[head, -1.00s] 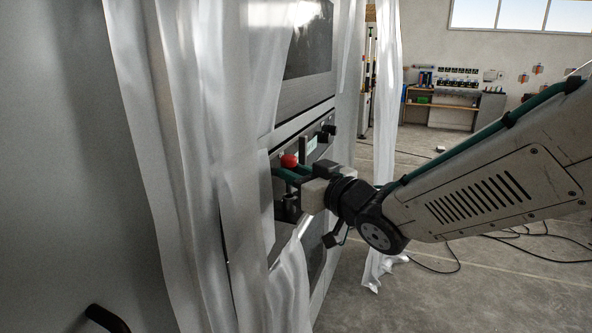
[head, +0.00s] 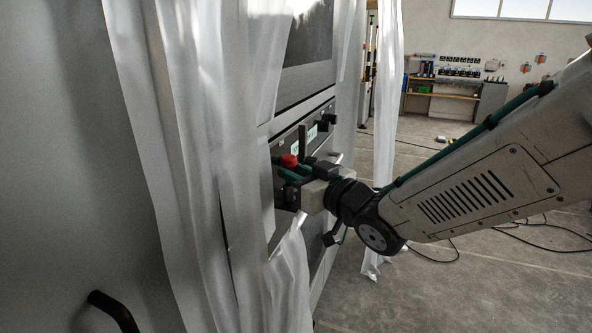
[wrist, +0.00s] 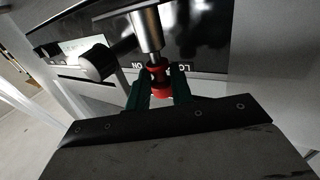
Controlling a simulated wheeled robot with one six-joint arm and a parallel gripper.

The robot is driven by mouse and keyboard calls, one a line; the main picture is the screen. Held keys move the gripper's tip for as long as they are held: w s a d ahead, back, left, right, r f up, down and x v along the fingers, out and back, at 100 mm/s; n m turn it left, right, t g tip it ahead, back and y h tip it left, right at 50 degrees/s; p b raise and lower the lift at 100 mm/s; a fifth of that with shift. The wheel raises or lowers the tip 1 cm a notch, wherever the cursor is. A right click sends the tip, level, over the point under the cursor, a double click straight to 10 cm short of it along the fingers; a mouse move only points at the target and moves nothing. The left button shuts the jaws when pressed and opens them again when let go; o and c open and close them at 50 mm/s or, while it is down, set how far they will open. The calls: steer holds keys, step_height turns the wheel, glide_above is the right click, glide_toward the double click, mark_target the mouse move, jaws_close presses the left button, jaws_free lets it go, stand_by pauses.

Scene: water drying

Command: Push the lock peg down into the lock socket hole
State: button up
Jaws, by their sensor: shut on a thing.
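The lock peg's red head (head: 289,161) shows at the control panel, just above the green fingers of my gripper (head: 288,173). In the wrist view my gripper (wrist: 158,88) has its two green fingers closed around the red part of the peg (wrist: 158,75). A silver cylinder (wrist: 147,28) lies in line with the red part and meets it there. The lock socket hole is not visible, so I cannot tell how deep the peg sits.
The machine's dark panel (wrist: 205,35) is close behind the fingers. A dark knob (wrist: 97,63) stands out beside them. White plastic sheeting (head: 185,150) hangs to the left of my gripper, and more hangs below it. The floor (head: 470,290) at right has loose cables.

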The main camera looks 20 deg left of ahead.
steer(key=shift+f, duration=0.75)
steer(key=o, duration=1)
steer(key=shift+o, duration=0.2)
steer(key=v, duration=0.8)
steer(key=shift+w+f, duration=0.1)
